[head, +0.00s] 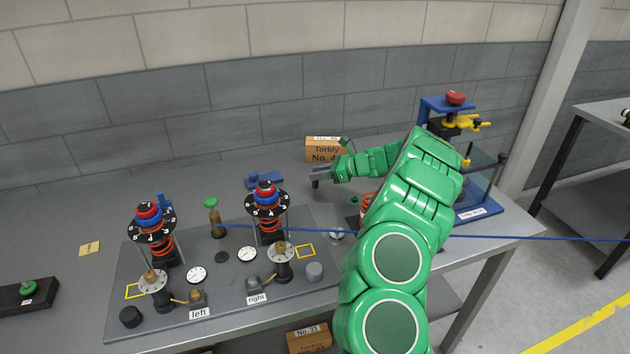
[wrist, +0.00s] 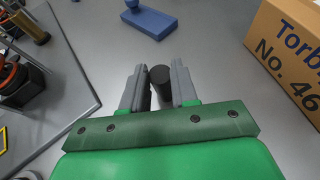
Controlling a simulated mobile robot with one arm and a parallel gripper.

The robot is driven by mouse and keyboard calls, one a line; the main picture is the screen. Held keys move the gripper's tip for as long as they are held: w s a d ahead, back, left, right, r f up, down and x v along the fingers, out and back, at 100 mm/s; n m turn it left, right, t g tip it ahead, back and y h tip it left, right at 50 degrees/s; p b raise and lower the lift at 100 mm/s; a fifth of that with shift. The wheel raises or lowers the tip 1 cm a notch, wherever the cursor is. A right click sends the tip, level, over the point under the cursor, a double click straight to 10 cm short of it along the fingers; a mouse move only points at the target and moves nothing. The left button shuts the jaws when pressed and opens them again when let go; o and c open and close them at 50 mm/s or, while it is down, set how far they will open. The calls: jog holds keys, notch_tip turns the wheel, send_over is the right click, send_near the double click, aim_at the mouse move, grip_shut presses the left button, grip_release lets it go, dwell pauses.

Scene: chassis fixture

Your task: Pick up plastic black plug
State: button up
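A black cylindrical plug (wrist: 161,80) stands between the two grey fingers of my gripper (wrist: 160,92) in the wrist view. The fingers are apart by about the plug's width, with almost no gap showing on either side. I cannot tell whether they press on it or whether it still rests on the table. Another black round piece (head: 130,317) sits at the front left of the grey plate.
A cardboard box (wrist: 290,50) marked No. 46 is close on the right. A blue part (wrist: 148,20) lies ahead. The grey fixture plate (head: 225,305) with its two spring columns is to the left. A blue press (head: 480,209) stands at the right. A blue line crosses the head view.

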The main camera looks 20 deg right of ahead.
grip_shut()
jog(key=shift+r, duration=0.55)
notch_tip(320, 180, up, 3)
jog(key=shift+f, duration=0.2)
jog(key=s+a+r, duration=0.2)
jog(key=s+r, duration=0.7)
jog(key=s, duration=0.4)
jog(key=shift+s+a+r, duration=0.2)
jog(key=shift+s+a, duration=0.1)
jog(key=shift+s, duration=0.1)
